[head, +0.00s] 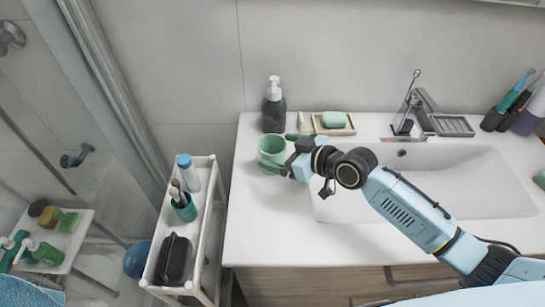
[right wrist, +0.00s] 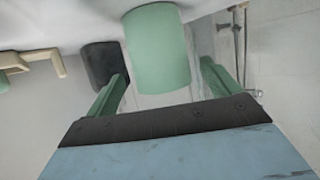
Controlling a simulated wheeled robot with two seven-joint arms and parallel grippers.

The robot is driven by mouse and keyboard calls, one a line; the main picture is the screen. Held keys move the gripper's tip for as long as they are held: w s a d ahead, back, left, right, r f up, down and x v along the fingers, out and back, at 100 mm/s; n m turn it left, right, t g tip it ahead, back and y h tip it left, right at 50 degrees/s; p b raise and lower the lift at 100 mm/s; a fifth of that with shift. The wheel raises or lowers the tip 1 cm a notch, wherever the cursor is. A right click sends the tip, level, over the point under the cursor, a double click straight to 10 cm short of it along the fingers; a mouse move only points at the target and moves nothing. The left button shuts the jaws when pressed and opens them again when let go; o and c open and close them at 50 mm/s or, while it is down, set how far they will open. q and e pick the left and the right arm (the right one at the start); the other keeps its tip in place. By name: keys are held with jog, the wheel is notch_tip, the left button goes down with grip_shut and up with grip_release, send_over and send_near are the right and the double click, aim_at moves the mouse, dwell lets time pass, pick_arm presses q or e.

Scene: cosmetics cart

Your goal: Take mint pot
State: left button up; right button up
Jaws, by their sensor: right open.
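The mint pot (head: 270,149) is a pale green cup standing upright on the white counter, left of the sink. My right gripper (head: 287,153) is at the pot's right side, with its arm reaching in from the right. In the right wrist view the mint pot (right wrist: 158,52) fills the space ahead of the open green fingers (right wrist: 162,85), one finger toward each side of it. I cannot tell whether either finger touches the pot. My left gripper is not in view.
A dark soap bottle (head: 273,108) stands just behind the pot. A dish with mint soap (head: 334,119) lies behind my gripper. The sink (head: 460,180) is to the right. A white cart (head: 205,195) stands left of the counter. The counter in front of the pot is clear.

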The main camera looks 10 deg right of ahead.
aim_at(262, 147)
jog(key=x, duration=0.3)
jog(key=shift+a+f, duration=0.15)
jog(key=c, duration=1.2)
